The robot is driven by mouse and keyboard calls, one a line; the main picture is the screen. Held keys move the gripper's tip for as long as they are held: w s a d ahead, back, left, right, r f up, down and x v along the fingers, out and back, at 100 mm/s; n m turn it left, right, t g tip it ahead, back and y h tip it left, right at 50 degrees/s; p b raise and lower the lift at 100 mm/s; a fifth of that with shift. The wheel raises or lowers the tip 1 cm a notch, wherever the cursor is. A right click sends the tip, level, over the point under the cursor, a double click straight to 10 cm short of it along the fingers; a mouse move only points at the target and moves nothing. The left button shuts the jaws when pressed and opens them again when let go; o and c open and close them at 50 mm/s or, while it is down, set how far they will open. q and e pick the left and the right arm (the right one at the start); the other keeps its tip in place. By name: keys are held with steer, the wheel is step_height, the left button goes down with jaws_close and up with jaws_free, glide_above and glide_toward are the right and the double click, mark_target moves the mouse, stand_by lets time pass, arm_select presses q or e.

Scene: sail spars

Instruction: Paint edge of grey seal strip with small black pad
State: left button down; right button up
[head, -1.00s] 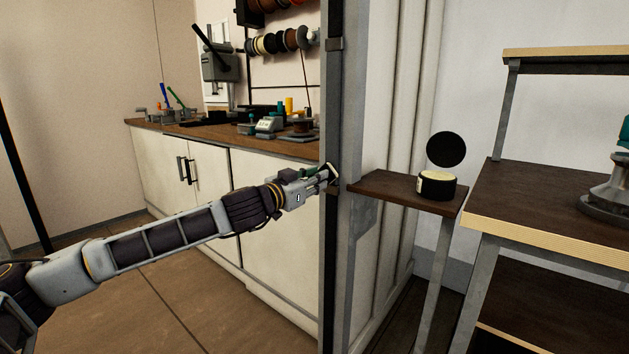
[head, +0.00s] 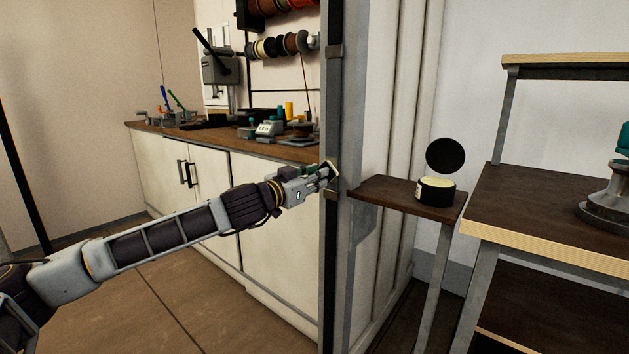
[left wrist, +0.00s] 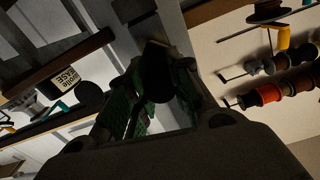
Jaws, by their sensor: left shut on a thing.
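The grey seal strip (head: 334,110) runs upright along the edge of a tall panel in the middle of the head view. My left gripper (head: 324,176) is shut on the small black pad (head: 333,167), which shows as a small dark piece with a pale edge. The pad is right at the strip's edge; I cannot tell if it touches. In the left wrist view the pad (left wrist: 155,75) is dark between the green-lined fingers. An open round black tin (head: 436,190) with pale contents stands on a small dark shelf (head: 385,190). My right gripper is not in view.
The tin's round black lid (head: 446,152) stands raised behind it. A wood-edged bench (head: 530,205) is at the right. A workbench (head: 215,141) with tools and spools lies behind my left arm. Open floor (head: 190,300) is below the arm.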

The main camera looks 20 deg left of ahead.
arm_select(q)
steer(key=shift+r, duration=0.5)
steer(key=shift+r+p, duration=0.1)
steer(key=shift+p, duration=0.2)
steer(key=shift+r+p, duration=0.95)
steer(key=shift+r, duration=0.45)
stand_by(0.8)
steer(key=shift+r, duration=0.15)
steer(key=shift+r+p, duration=0.85)
steer(key=shift+r, duration=0.6)
steer(key=shift+r, duration=0.1)
steer(key=shift+r+p, duration=1.05)
steer(key=shift+r, duration=0.4)
